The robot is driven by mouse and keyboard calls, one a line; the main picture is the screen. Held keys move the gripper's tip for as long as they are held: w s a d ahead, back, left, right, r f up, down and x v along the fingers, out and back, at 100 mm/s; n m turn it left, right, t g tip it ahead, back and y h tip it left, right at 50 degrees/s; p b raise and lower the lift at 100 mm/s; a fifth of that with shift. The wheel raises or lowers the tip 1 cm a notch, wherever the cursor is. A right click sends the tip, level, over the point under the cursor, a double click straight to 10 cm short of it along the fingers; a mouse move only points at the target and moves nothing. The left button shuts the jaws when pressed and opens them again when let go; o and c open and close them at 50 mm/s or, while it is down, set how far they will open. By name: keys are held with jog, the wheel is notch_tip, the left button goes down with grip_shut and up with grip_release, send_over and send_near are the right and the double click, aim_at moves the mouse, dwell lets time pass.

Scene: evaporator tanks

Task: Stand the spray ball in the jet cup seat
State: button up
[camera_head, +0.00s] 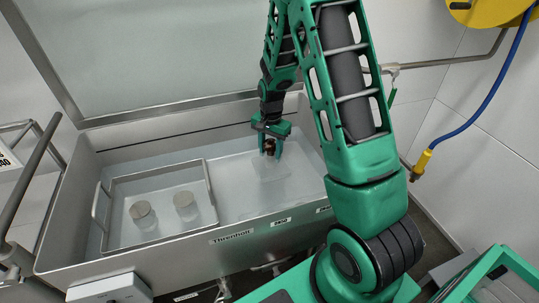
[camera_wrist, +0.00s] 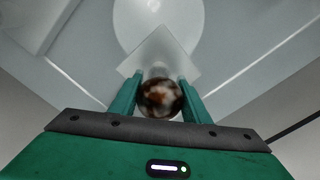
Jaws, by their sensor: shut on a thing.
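My gripper (camera_head: 269,148) is inside the right part of the steel tank, pointing down. It is shut on the spray ball (camera_head: 270,144), a dark brown and whitish mottled ball. In the wrist view the ball (camera_wrist: 160,98) sits between the two green fingers of my gripper (camera_wrist: 160,88). A pale square-edged piece (camera_wrist: 160,50) shows just beyond the ball, with a white round shape (camera_wrist: 158,18) behind it. I cannot tell which of these is the jet cup seat, or whether the ball touches it. A faint pale form (camera_head: 272,172) shows below my gripper in the head view.
The tank's front rim (camera_head: 165,262) bears labels. A framed tray (camera_head: 120,187) in the left part holds two short round pieces (camera_head: 142,214) (camera_head: 186,206). A raised lid (camera_head: 170,45) stands behind. A blue hose (camera_head: 490,95) hangs at the right.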

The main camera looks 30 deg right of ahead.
jog(key=shift+f, duration=0.5)
jog(key=shift+f, duration=0.1)
jog(key=o, duration=1.3)
